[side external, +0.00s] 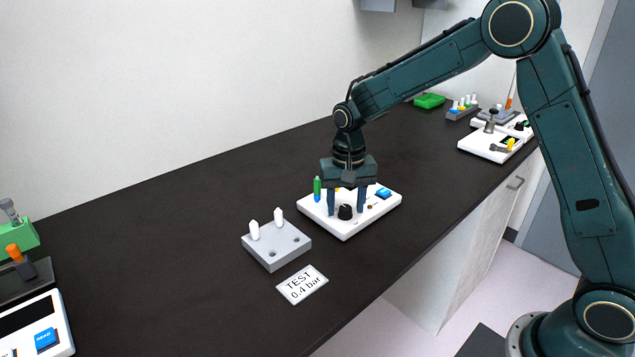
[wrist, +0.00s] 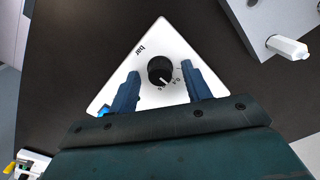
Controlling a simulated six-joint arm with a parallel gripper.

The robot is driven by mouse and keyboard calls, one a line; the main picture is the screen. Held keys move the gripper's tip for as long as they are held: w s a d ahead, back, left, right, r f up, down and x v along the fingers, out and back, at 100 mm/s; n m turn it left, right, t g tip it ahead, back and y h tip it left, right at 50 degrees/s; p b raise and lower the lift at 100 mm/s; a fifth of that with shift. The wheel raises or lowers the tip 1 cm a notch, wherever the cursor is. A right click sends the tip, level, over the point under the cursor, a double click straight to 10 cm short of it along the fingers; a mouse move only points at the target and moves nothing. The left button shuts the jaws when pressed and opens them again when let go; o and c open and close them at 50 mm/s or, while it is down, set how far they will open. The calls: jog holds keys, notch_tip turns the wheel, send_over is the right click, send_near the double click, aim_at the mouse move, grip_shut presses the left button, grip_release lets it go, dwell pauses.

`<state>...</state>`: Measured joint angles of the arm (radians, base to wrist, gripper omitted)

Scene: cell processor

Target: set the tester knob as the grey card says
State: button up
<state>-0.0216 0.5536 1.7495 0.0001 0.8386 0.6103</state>
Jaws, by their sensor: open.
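The tester is a white box (side external: 376,211) with a black round knob (side external: 345,212), a blue button or screen (side external: 383,193) and a green part (side external: 317,188). The knob also shows in the wrist view (wrist: 159,69), with a white pointer mark toward the lower right and small scale numbers beside it. The word "bar" is printed on the panel. My gripper (side external: 346,206) is open and points down, one blue finger on each side of the knob; whether they touch it I cannot tell. The pale grey card (side external: 302,285) reads "TEST 0.4 bar".
A grey block (side external: 277,246) with two white pegs and open holes stands beside the card. A white device with a blue READ button (side external: 46,338) and a green stand (side external: 22,236) are at the far left. More equipment (side external: 490,146) stands at the far right. The dark counter between is clear.

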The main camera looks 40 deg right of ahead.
aim_at(346, 207)
notch_tip(346, 207, up, 14)
jog(key=shift+f, duration=0.15)
dwell(0.6)
jog(key=s+r+n+t, duration=0.1)
jog(key=s+r+n, duration=0.1)
jog(key=s+r, duration=0.35)
jog(key=s+r+n+t, duration=0.1)
jog(key=s+r+t, duration=0.1)
jog(key=s, duration=0.7)
jog(key=s+d+f+n+t, duration=0.1)
jog(key=s+f+n+t, duration=0.1)
jog(key=s, duration=1.2)
jog(key=shift+s+f+n+t, duration=0.3)
jog(key=shift+s+f+n, duration=0.05)
jog(key=shift+f+n, duration=0.55)
